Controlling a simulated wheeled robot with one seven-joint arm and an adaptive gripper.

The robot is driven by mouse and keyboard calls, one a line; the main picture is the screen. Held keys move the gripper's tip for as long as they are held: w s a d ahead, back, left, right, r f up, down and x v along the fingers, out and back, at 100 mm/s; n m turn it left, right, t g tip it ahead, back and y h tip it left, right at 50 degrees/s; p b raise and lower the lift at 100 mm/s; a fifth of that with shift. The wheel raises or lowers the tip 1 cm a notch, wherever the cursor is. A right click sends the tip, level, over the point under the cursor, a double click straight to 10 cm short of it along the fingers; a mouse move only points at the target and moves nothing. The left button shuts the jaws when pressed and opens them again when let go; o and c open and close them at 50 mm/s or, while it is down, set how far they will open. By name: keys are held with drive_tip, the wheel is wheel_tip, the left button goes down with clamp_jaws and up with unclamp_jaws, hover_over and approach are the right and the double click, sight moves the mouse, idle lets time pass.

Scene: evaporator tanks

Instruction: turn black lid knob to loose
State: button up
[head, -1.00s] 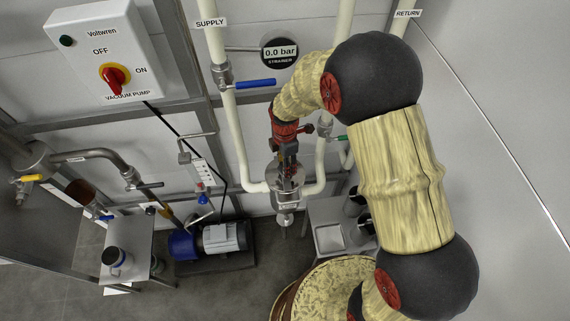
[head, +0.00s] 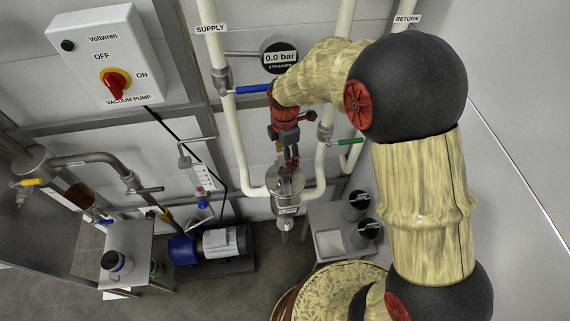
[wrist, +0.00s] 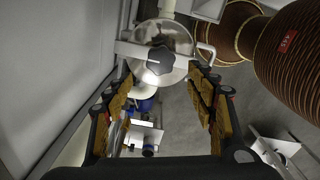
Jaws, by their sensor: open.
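The lid tops the steel strainer vessel (head: 287,184) between the white pipes in the head view, where my gripper hides the knob. My gripper (wrist: 160,77) is open and empty, with one finger on each side of the knob's line in the wrist view. In the head view my gripper (head: 291,160) points down just above the vessel. I cannot tell how far the fingertips stand above the knob.
The supply pipe (head: 227,120) with a blue-handled valve (head: 252,89) stands left of the gripper. A green-handled valve (head: 348,141) is to its right. A gauge (head: 280,57) reads 0.0 bar behind it. A small table (head: 315,218) with dark-topped canisters stands lower right.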

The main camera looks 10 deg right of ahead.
drive_tip(key=shift+r, duration=2.1)
drive_tip(key=s+d+r+m+t+b, duration=0.2)
drive_tip(key=s+d+r+m+b, duration=0.1)
drive_tip(key=s+m, duration=0.4)
drive_tip(key=s+d+r+m+t+b, duration=0.1)
drive_tip(key=s+d+r+m+b, duration=0.2)
drive_tip(key=s+m, duration=0.4)
drive_tip(key=s+d+r+m+t+b, duration=0.2)
drive_tip(key=s+d+r+m+b, duration=0.1)
drive_tip(key=s+m, duration=0.4)
wheel_tip(320, 180, up, 3)
drive_tip(key=shift+s+d+f+t, duration=0.15)
drive_tip(key=shift+s+d+t, duration=0.15)
drive_tip(key=shift+s+d, duration=0.5)
drive_tip(key=shift+w+d, duration=0.1)
drive_tip(key=shift+w, duration=0.05)
